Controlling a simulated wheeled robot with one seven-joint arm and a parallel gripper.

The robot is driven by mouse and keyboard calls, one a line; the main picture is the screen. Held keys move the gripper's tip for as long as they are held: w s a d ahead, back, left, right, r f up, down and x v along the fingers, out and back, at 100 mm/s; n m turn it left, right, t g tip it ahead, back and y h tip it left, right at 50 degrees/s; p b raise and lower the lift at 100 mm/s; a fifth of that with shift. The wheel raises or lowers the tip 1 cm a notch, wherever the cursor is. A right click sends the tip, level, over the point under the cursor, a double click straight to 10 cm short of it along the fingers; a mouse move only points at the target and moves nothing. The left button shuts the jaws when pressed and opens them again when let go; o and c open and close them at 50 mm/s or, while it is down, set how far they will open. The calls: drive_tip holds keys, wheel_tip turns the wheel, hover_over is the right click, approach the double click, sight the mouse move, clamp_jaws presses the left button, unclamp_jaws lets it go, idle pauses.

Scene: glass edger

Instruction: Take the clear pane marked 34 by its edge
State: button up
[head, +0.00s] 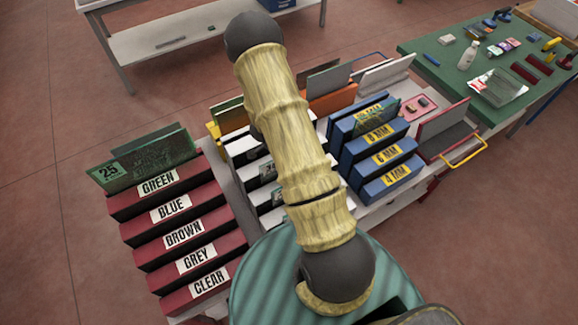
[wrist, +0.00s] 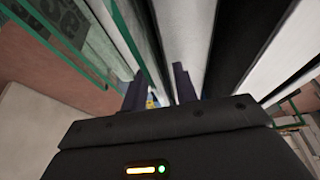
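I cannot read the number 34 on any pane. My gripper (wrist: 159,86) shows in the wrist view with its two dark fingers apart and nothing clearly held between them. In the head view my gripper cannot be made out. At the left of the wrist view is a see-through pane with green edges (wrist: 82,38), bearing dark marks too cut off to read. A green edge runs close to the left finger; I cannot tell whether they touch. In the head view, a green pane marked 25 (head: 150,160) stands in the red rack's GREEN slot.
The red rack (head: 183,232) has slots labelled GREEN to CLEAR. The blue rack (head: 383,163) carries thickness labels. A white-fronted rack (head: 250,150) is partly hidden by my arm. In the wrist view, white and black dividers (wrist: 225,50) stand close right of the fingers. A green-topped table (head: 440,70) stands at right.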

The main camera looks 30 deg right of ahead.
idle(0.3)
clamp_jaws()
idle(1.3)
